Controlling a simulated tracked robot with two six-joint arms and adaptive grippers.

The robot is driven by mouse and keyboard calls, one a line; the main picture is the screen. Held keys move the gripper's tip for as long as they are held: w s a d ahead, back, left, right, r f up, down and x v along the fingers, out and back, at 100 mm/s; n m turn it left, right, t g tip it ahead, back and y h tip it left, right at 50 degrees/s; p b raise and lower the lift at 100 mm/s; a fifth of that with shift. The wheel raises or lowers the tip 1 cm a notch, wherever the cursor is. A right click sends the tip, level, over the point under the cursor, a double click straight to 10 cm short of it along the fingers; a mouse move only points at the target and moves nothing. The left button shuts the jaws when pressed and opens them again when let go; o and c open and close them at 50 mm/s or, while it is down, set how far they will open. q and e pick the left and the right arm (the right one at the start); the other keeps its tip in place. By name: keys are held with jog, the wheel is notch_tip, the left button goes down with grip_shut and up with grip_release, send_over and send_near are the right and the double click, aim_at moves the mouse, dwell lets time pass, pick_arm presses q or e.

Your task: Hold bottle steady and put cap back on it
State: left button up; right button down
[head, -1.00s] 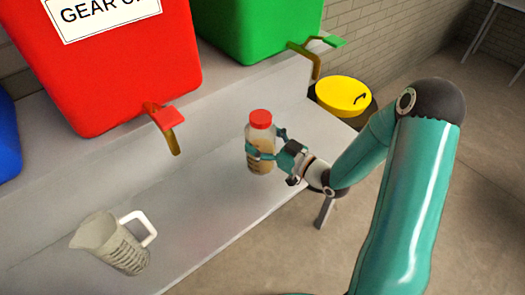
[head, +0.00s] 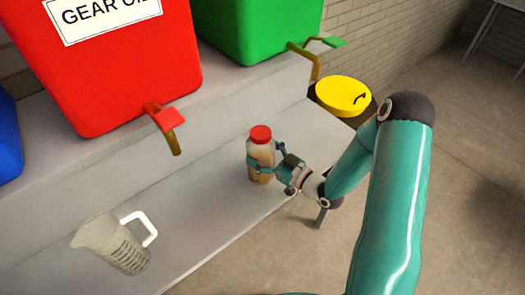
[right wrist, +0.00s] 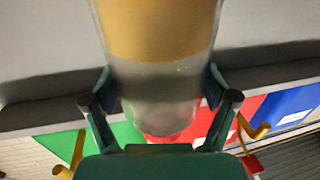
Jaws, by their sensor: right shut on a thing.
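The bottle (head: 260,154) is clear plastic with tan liquid in its lower part, and stands upright at the right end of the grey bench. A red cap (head: 260,134) sits on its top; I cannot tell whether it is screwed tight. My right gripper (head: 267,160) is shut around the bottle's body from the right. In the right wrist view the bottle (right wrist: 160,45) is between the two fingers, with its liquid toward the top of the picture. I cannot tell whether its base touches the bench. My left gripper is not in view.
The grey bench (head: 185,215) holds a clear measuring jug (head: 118,243) at front left. Red (head: 110,85) and green (head: 250,30) containers with taps stand on the raised ledge behind. A yellow-lidded bin (head: 343,95) stands beyond the bench's right end. The bench between jug and bottle is clear.

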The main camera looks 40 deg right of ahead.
jog(key=shift+f, duration=0.1)
grip_release()
jog(key=b+v, duration=0.3)
jog(key=v, duration=0.9)
jog(key=shift+r, duration=0.2)
jog(key=shift+s, duration=0.2)
